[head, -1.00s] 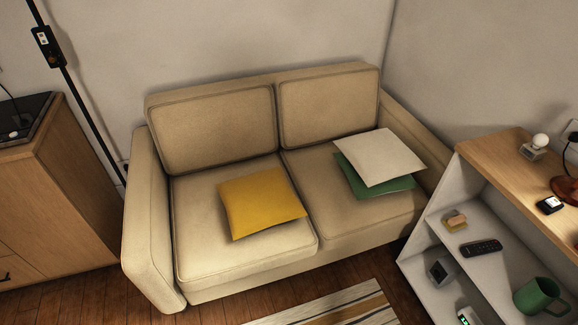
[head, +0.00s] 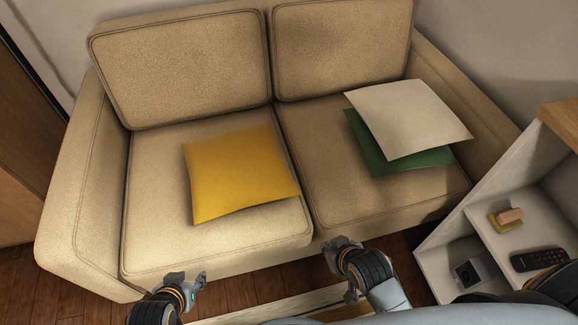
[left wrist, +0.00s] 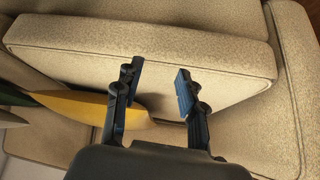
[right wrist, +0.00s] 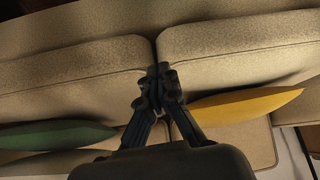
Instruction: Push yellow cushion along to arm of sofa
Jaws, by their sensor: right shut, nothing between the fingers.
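The yellow cushion (head: 238,173) lies on the left seat of the beige sofa (head: 150,245), near the split between the seats. Bare seat separates it from the sofa's left arm (head: 85,200). It also shows in the left wrist view (left wrist: 80,108) and right wrist view (right wrist: 240,104). My left gripper (head: 190,281) is open and empty in front of the left seat; its fingers stand apart in the left wrist view (left wrist: 157,80). My right gripper (head: 340,247) is shut and empty near the sofa's front edge, below the seat split. Neither gripper visibly touches the cushion.
A cream cushion (head: 408,115) lies over a green cushion (head: 380,158) on the right seat. The sofa's right arm (head: 465,95) is beyond them. A white shelf unit (head: 450,250) with small items stands at right. A striped rug (head: 265,309) lies in front.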

